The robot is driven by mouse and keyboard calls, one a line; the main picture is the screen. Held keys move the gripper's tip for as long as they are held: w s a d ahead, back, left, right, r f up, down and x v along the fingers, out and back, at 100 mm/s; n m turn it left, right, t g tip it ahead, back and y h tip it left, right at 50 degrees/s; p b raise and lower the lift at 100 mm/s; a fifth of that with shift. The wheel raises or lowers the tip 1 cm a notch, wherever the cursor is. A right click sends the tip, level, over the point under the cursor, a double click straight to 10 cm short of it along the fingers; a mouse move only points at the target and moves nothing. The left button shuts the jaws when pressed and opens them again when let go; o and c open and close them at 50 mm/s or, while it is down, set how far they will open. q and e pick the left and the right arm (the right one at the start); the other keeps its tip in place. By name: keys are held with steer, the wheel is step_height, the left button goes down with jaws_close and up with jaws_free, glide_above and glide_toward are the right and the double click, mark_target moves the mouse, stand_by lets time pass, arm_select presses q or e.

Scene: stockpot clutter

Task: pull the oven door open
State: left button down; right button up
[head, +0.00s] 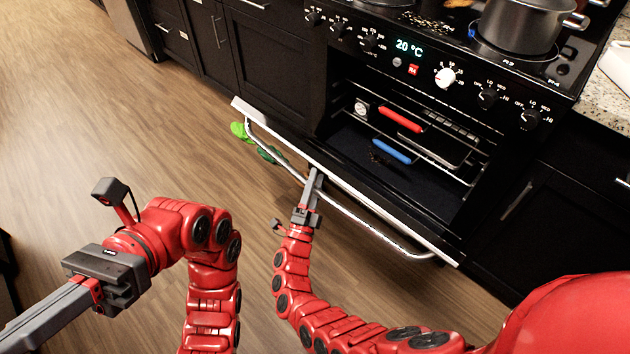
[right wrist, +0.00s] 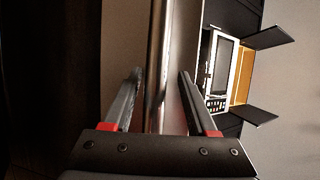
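The black oven (head: 455,75) stands at the upper right of the head view. Its door (head: 352,192) is hinged down and partly open, and the cavity shows. The silver handle (head: 372,226) runs along the door's outer edge. My right gripper (head: 314,182) is at this handle, left of its middle. In the right wrist view the handle bar (right wrist: 158,65) passes between the two fingers, with a visible gap beside it, so the fingers look open around it. My left gripper (head: 45,312) is at the lower left, away from the oven; its finger gap is hidden.
Inside the oven are a red-handled item (head: 400,119) and a blue-handled item (head: 391,151). A pot (head: 520,24) stands on the hob. Green things (head: 240,131) show beside the door's left end. The wooden floor (head: 90,120) on the left is clear.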

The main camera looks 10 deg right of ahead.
stand_by(0.3)
steer(key=shift+s+a+f, duration=0.15)
steer(key=shift+s+f, duration=0.1)
steer(key=shift+s, duration=0.05)
steer(key=b+v, duration=0.6)
steer(key=v, duration=1.3)
steer(key=shift+f+b, duration=0.25)
steer(key=shift+b, duration=0.15)
stand_by(0.4)
